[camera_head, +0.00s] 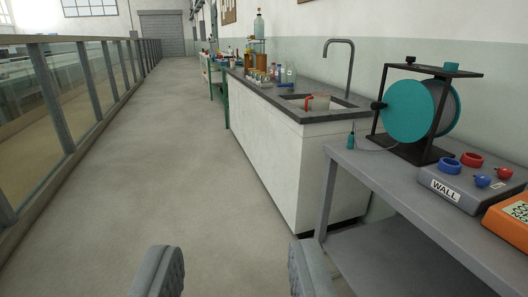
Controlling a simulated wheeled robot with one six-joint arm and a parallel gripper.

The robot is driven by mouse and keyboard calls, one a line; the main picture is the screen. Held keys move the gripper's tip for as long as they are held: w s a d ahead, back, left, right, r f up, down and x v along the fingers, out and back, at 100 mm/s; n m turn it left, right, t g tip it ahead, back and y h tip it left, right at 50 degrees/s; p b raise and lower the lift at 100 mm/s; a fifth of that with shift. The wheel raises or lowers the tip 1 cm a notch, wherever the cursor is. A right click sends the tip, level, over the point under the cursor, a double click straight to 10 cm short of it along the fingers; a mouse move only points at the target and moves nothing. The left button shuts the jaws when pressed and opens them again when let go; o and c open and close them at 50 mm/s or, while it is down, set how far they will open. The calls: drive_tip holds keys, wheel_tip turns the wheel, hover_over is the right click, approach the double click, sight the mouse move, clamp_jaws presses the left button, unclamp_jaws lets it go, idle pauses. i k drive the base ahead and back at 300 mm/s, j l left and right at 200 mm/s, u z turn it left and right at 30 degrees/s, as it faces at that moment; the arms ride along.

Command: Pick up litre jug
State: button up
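A jug (319,103) with a red handle stands in or at the sink (296,97) of the dark-topped bench, right of the picture's middle. It looks like the litre jug, but it is small and its lower part is hidden by the sink edge. My gripper (235,272) shows at the bottom of the picture. Its two grey fingers are wide apart with only bare floor between them. It is well short of the jug and to its lower left.
A tall tap (350,65) rises behind the jug. Bottles (287,76) crowd the far bench. A grey table (430,225) at right holds a teal reel (409,110) and a WALL box (468,190). A railing (68,100) runs along the left. The floor aisle (175,150) is clear.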

sight(321, 101)
drive_tip(key=i, duration=1.7)
drive_tip(key=i+z, duration=0.15)
drive_tip(key=i, duration=0.3)
drive_tip(key=i+j+z, duration=0.15)
drive_tip(key=i, duration=0.25)
drive_tip(key=i+j+z, duration=0.15)
drive_tip(key=i, duration=0.3)
drive_tip(key=i+j+z, duration=0.15)
drive_tip(key=i, duration=0.25)
